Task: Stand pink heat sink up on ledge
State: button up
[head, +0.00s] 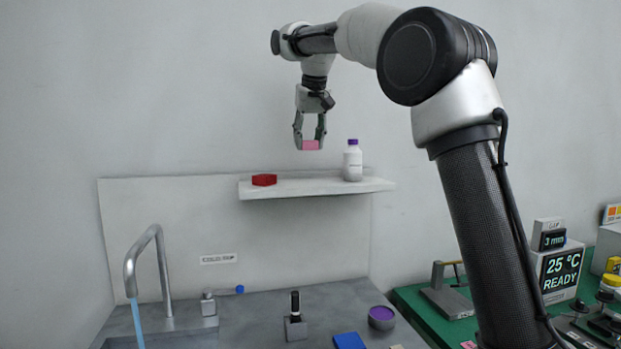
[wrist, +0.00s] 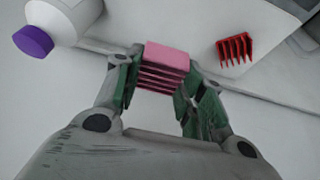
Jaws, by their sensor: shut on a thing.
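The pink heat sink (head: 311,145) is held between the fingertips of my gripper (head: 310,140), above the ledge (head: 310,187) and apart from it. In the wrist view the pink heat sink (wrist: 164,66) shows a flat pink face and several darker fins, with the fingers of my gripper (wrist: 160,85) shut on its two sides. The white ledge also shows in the wrist view (wrist: 190,22), beyond the heat sink. The gap between heat sink and ledge is clear in the head view.
A red heat sink (head: 264,180) lies at the ledge's left part. A white bottle with a purple cap (head: 352,162) stands at its right part. Between them the ledge is free.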

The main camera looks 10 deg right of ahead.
aim_at(308, 182)
notch_tip(308, 182, down, 9)
jog(key=shift+r, duration=0.1)
dwell(0.4)
jog(key=o, duration=1.1)
jog(key=v, duration=1.1)
jog(key=s+d+f, duration=0.2)
jog(key=s+d, duration=0.4)
jog(key=s, duration=0.3)
jog(key=s+d+f, duration=0.3)
jog(key=s+f, duration=0.4)
jog(key=s, duration=0.2)
jog(key=s+d+f, duration=0.3)
jog(key=s+f, duration=0.4)
jog(key=s, duration=0.2)
jog(key=s+d+f, duration=0.3)
jog(key=s+f, duration=0.5)
jog(key=s, duration=0.1)
jog(key=shift+d, duration=0.25)
